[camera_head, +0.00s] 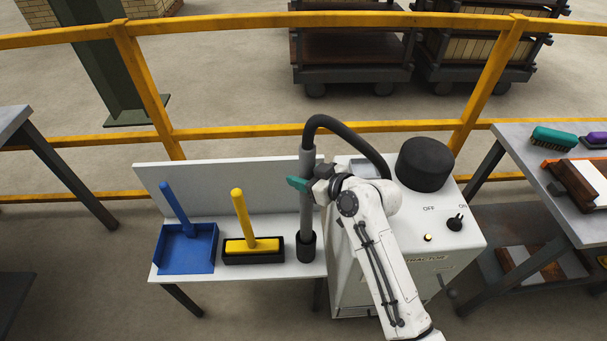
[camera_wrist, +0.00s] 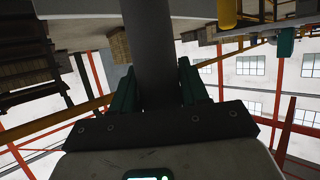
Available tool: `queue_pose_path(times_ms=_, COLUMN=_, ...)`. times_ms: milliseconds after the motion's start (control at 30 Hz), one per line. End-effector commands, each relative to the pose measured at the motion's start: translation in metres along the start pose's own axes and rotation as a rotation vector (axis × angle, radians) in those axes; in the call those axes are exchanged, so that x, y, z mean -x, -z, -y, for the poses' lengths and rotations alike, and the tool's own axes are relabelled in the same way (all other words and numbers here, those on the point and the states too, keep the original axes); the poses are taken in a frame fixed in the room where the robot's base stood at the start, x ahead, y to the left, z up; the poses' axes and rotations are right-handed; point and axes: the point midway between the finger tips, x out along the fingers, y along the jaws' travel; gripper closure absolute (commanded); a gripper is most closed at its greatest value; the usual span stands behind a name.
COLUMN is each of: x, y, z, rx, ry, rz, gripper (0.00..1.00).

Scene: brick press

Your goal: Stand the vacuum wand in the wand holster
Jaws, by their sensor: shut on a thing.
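The vacuum wand (camera_head: 306,215) is a grey upright tube whose dark hose bends over at the top toward the white extractor. My gripper (camera_head: 297,184) has teal fingers and is shut on the wand at its upper part. In the wrist view the wand (camera_wrist: 150,50) runs between the two teal fingers of my gripper (camera_wrist: 159,85). The wand's lower end is at the black wand holster (camera_head: 306,246) on the white table and appears to be inside it. The holster hides the wand's tip, so its depth cannot be told.
The white extractor (camera_head: 360,285) stands right of the holster, with a black cap (camera_head: 425,165) and a knob (camera_head: 455,222). A yellow brush (camera_head: 240,220) and blue dustpan (camera_head: 190,250) sit left on the white table (camera_head: 230,275). A yellow railing (camera_head: 250,130) runs behind.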

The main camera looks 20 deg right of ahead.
Motion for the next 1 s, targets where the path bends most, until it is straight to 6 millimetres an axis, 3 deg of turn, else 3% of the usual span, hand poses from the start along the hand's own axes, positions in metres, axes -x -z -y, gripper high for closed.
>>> queue_pose_path(times_ms=700, x=-0.021, y=-0.051, z=0.000, rx=0.000, ry=0.001, rz=0.000, gripper=0.86)
queue_pose_path(times_ms=1000, x=-0.025, y=-0.060, z=0.000, rx=0.000, ry=0.000, rz=-0.001, gripper=0.86)
